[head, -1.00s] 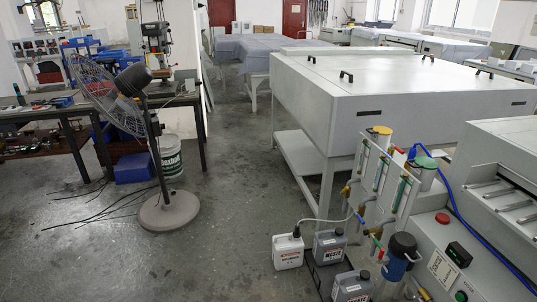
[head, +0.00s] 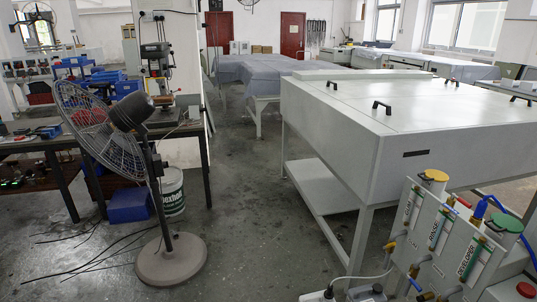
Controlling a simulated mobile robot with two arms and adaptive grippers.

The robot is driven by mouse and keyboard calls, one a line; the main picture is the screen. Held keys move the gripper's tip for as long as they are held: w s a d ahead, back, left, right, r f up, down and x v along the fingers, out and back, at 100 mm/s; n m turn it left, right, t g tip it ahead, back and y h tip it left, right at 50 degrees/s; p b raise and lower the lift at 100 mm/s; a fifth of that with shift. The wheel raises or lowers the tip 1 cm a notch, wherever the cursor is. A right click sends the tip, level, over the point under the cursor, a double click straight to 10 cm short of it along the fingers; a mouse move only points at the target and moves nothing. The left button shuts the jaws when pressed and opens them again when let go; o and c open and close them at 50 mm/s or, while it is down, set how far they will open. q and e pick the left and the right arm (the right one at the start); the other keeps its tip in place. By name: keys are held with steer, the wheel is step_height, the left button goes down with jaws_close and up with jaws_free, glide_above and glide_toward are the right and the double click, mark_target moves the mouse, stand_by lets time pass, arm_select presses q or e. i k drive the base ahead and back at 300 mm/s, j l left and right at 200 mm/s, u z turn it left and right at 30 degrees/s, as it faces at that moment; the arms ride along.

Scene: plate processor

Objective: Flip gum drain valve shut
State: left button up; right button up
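The plate processor's plumbing panel (head: 422,236) stands at the lower right. It carries several upright sight tubes, and the tube at the right is labelled developer (head: 469,261). A yellow cap (head: 434,176) and a green cap (head: 507,222) sit on top behind the panel. A brass fitting (head: 389,248) shows at the panel's left edge, and another (head: 414,270) shows lower down. I cannot tell which fitting is the gum drain valve or how its handle is set. Neither of my grippers is in view.
A large grey cabinet table (head: 375,140) stands behind the panel. A pedestal fan (head: 172,258) stands at left, near a white bucket (head: 172,192) and workbench. Tops of containers (head: 367,293) show at the bottom edge. The floor (head: 255,215) between is clear; cables lie at left.

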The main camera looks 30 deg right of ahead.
mark_target(394, 243)
steer(key=i+z, duration=0.25)
steer(key=z, duration=0.15)
steer(key=i+j+z, duration=0.15)
steer(key=z, duration=0.25)
steer(key=i+j+z, duration=0.2)
steer(key=i+z, duration=0.15)
steer(key=i+j+z, duration=0.2)
steer(key=z, duration=0.2)
